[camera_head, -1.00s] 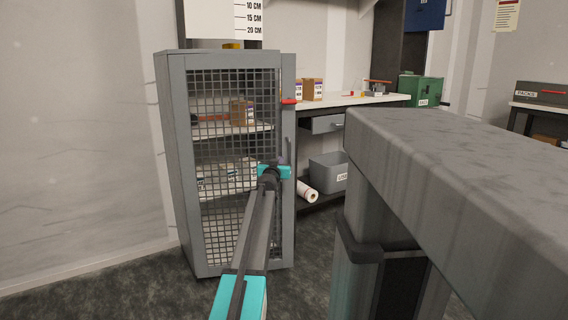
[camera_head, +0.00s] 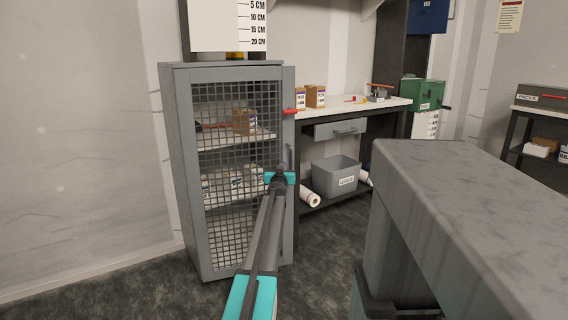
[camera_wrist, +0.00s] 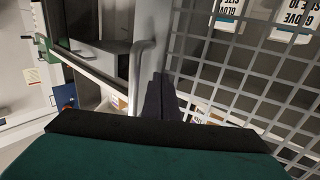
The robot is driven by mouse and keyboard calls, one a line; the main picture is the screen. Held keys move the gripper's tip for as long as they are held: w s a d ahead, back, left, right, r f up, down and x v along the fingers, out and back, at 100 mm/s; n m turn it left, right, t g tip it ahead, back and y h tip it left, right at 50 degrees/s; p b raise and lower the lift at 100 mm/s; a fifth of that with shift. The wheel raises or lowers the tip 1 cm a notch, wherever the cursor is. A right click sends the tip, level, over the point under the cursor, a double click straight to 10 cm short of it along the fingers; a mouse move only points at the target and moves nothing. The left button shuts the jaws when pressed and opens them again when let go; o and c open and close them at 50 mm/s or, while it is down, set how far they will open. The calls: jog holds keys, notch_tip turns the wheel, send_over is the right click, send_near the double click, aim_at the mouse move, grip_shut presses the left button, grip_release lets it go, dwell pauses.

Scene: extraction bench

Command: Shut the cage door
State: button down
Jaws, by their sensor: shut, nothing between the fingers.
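The cage door (camera_head: 240,220) is a grey-framed wire mesh panel on the front of a tall grey cabinet (camera_head: 185,170). It looks level with the cabinet front or nearly so; I cannot tell if a small gap is left at its right edge. My gripper (camera_head: 281,172) is at the door's right edge, about mid-height, beside the upright handle (camera_head: 289,155). In the wrist view my shut, empty fingers (camera_wrist: 160,98) point at the door frame, between the bent grey handle (camera_wrist: 140,68) and the mesh (camera_wrist: 250,75). Contact is unclear.
Boxes stand on shelves behind the mesh. A workbench (camera_head: 365,108) with a drawer and a grey bin (camera_head: 335,175) stands right of the cabinet. A large grey block-like structure (camera_head: 470,190) fills the right foreground. Dark floor (camera_head: 130,285) is clear at left.

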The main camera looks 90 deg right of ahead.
jog(key=shift+w+d, duration=0.1)
jog(key=shift+d, duration=0.1)
dwell(0.3)
jog(key=shift+a+p, duration=0.2)
jog(key=shift+p, duration=0.15)
jog(key=s+a+p, duration=0.5)
jog(key=a+p, duration=0.1)
jog(key=a, duration=0.6)
jog(key=shift+a, duration=0.35)
dwell(0.5)
